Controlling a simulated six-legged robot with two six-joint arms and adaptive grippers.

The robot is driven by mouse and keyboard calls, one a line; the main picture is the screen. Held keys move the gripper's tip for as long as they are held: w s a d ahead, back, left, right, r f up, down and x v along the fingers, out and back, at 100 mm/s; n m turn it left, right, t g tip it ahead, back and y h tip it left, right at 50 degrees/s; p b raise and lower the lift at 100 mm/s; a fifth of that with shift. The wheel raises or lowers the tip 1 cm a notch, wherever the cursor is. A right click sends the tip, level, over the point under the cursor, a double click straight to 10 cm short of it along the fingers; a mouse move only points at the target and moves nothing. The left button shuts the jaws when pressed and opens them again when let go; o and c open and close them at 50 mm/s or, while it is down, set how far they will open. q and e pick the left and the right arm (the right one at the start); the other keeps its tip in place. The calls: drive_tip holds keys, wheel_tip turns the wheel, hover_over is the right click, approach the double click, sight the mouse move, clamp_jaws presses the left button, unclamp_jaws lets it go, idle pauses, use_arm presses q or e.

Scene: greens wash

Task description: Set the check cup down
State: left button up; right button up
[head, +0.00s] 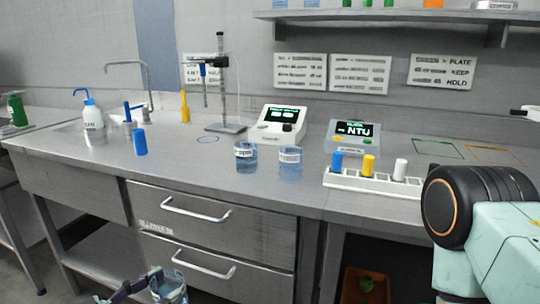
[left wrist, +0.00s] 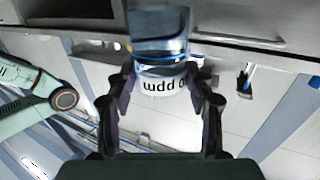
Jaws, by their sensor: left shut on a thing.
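The check cup (head: 168,290) is a clear cup with bluish liquid, low at the bottom edge of the head view, in front of the bench drawers. My left gripper (head: 146,284) is shut on it, and part of the gripper is cut off by the frame. In the left wrist view the cup (left wrist: 160,50) sits between the two fingers (left wrist: 160,88), with a white label band reading "0 ppm" upside down. My right arm shows at the right of the head view, but its gripper is out of view.
The steel bench (head: 200,170) carries two similar cups (head: 245,158) (head: 290,162), a meter (head: 282,124), an NTU display (head: 354,135), a white rack (head: 372,183) with coloured vials, a probe stand (head: 222,90) and a wash bottle (head: 92,115).

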use_arm(q)
drive_tip(key=shift+w+a+r+n+t+y, duration=0.1)
drive_tip(key=shift+r+n+t+y, duration=0.05)
drive_tip(key=shift+n+t+y, duration=0.25)
drive_tip(key=shift+w+a+r+n+t+y, duration=0.1)
drive_tip(key=shift+n+t+y, duration=0.2)
drive_tip(key=shift+y, duration=0.1)
drive_tip(key=shift+f+n+t+y, duration=0.4)
drive_tip(key=shift+n+t+y, duration=0.15)
drive_tip(key=shift+y, duration=0.25)
drive_tip(key=shift+s+d+f+n+y, duration=0.2)
drive_tip(key=shift+s+f, duration=0.15)
drive_tip(key=shift+f, duration=0.1)
drive_tip(key=shift+s+d+f+n+y, duration=0.15)
drive_tip(key=shift+s+d+f+y, duration=0.05)
drive_tip(key=shift+s+f, duration=0.2)
drive_tip(key=shift+s+d+f+h, duration=0.3)
drive_tip(key=shift+s+d+f, duration=0.05)
drive_tip(key=shift+d+f, duration=0.2)
